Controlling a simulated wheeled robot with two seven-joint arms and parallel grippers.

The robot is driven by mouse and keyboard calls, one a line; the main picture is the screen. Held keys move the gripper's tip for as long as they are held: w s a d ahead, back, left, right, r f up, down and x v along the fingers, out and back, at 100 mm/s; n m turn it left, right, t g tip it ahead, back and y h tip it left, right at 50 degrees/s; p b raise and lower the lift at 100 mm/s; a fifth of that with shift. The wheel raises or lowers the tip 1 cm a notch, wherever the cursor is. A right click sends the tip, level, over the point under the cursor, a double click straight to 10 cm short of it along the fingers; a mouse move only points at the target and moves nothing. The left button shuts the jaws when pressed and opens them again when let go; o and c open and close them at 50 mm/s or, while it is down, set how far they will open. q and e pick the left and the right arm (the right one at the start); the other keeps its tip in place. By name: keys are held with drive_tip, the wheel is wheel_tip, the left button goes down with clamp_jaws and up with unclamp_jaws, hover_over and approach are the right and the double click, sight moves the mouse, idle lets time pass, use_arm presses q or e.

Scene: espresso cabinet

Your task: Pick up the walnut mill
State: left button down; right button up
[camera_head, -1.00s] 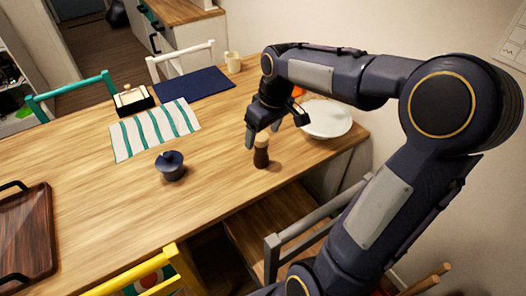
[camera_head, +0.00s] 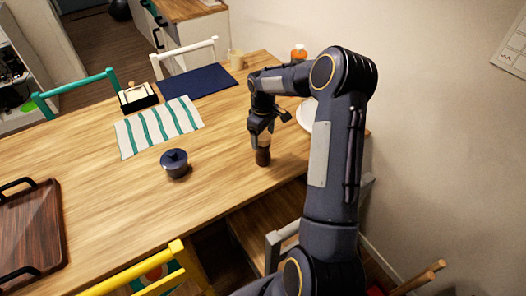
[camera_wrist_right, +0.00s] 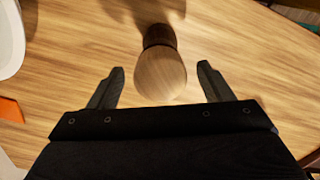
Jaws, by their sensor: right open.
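The walnut mill (camera_head: 263,157) stands upright on the table near its right front edge, with a dark brown body and a paler round top. In the right wrist view the mill (camera_wrist_right: 160,72) shows from above, its pale top toward the gripper. My right gripper (camera_head: 262,133) is open, pointing down at the mill's top. In the right wrist view its two fingers (camera_wrist_right: 160,80) lie on either side of the pale top, with a gap on each side. My left gripper is not in view.
A white plate (camera_head: 305,113) is partly hidden behind my right arm. A dark blue lidded pot (camera_head: 174,165) stands left of the mill, near a striped cloth (camera_head: 158,128). A brown tray (camera_head: 32,235) lies far left. Chairs surround the table.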

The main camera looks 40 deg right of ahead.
drive_tip(key=shift+f, duration=0.75)
drive_tip(key=c, duration=1.6)
